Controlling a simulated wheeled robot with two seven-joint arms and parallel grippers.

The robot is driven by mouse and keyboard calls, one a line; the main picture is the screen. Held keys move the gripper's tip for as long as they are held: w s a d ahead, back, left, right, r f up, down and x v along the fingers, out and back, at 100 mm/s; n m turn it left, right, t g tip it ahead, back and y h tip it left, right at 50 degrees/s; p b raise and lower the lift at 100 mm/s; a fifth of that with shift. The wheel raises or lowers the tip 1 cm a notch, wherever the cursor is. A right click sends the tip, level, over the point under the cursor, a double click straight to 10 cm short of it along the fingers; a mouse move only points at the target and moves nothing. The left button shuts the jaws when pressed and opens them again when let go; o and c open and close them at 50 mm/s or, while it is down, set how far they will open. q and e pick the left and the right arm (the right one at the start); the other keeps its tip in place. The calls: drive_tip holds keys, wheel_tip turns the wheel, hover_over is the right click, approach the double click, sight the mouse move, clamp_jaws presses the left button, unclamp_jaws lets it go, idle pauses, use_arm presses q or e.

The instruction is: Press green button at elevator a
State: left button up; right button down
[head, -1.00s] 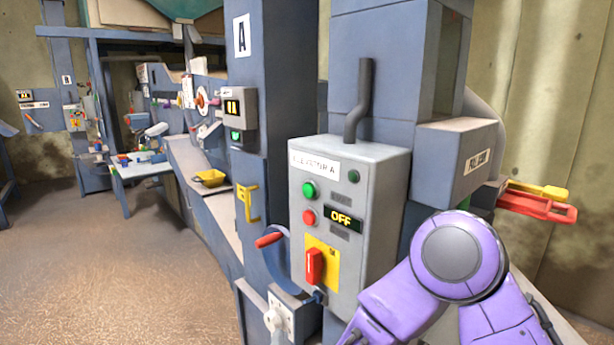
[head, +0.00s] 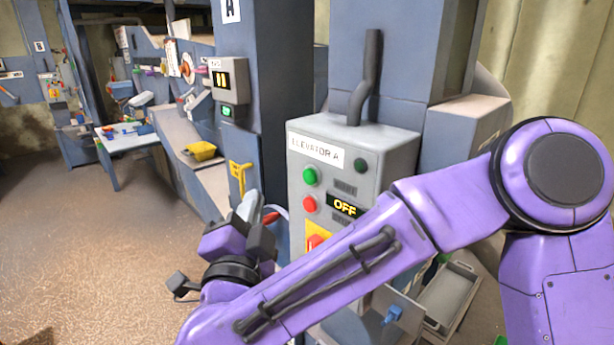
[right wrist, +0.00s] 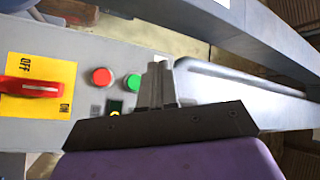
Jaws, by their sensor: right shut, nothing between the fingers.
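The grey control box (head: 370,140) labelled ELEVATOR A stands in the middle of the head view. Its green button (head: 310,176) sits above a red button (head: 309,203), beside a display (head: 344,207) reading OFF. My right gripper (head: 248,205) is shut and empty, left of the box, and its fingers do not touch the green button in the head view. In the right wrist view the green button (right wrist: 132,82) shows just left of the closed fingertips (right wrist: 158,72), partly hidden by them. The gap in depth is hard to tell. My left gripper is out of view.
A yellow handle (head: 240,178) and a dark pipe (head: 367,80) are near the box. Open floor (head: 80,240) lies left.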

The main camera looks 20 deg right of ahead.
sight(309, 177)
drive_tip(key=w+d+p, duration=0.1)
drive_tip(key=w+d, duration=0.1)
drive_tip(key=d, duration=0.5)
drive_tip(key=shift+w+d, duration=0.4)
drive_tip(key=shift+d, duration=0.1)
idle(1.5)
drive_tip(key=shift+w+d+p, duration=0.15)
drive_tip(key=shift+d+p, duration=0.15)
drive_tip(key=shift+w+d, duration=0.2)
drive_tip(key=shift+d, duration=0.25)
idle(0.7)
drive_tip(key=shift+a, duration=0.1)
drive_tip(key=shift+s+a, duration=0.3)
drive_tip(key=shift+a, duration=0.4)
